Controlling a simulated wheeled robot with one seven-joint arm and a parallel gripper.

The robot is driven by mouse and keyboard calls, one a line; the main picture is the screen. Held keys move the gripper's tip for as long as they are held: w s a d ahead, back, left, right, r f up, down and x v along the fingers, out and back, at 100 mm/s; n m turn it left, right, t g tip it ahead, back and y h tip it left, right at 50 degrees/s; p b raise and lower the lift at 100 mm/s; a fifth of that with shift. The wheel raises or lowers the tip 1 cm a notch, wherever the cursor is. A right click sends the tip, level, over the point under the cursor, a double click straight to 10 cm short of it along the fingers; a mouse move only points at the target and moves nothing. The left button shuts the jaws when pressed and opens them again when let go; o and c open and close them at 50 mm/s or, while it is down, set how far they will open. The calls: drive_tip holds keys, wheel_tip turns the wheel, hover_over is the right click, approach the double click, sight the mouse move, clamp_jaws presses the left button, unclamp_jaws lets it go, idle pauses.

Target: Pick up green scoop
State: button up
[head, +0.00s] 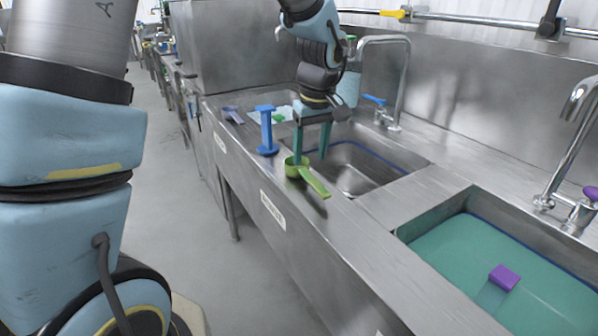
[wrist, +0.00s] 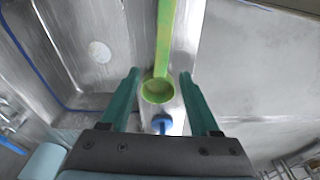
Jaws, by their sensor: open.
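The green scoop (head: 307,175) lies on the steel counter edge between the front ledge and the sink, its handle pointing toward the lower right in the head view. In the wrist view the scoop's round cup (wrist: 158,91) sits between my fingertips, with its long handle running up and away. My gripper (head: 311,158) is open, its two teal fingers pointing down on either side of the scoop. In the wrist view my gripper (wrist: 160,74) shows a gap on both sides of the cup. Nothing is held.
A blue upright tool (head: 267,131) stands on the ledge just behind the scoop; its blue top also shows in the wrist view (wrist: 161,123). An empty sink basin (head: 362,165) lies to the right. A teal-filled sink (head: 480,255) holds a purple block (head: 504,278). Faucets rise along the back.

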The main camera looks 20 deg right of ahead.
sight(308, 174)
drive_tip(key=shift+w+a+f+p, duration=0.1)
drive_tip(key=shift+f+p, duration=0.25)
drive_tip(key=shift+f, duration=0.75)
drive_tip(key=shift+w+d+f+p, duration=0.15)
drive_tip(key=shift+f+p, duration=0.2)
drive_tip(key=shift+f, duration=0.7)
drive_tip(key=shift+w+a+f+p, duration=0.15)
drive_tip(key=shift+f+p, duration=0.2)
drive_tip(key=shift+f, duration=0.75)
clamp_jaws()
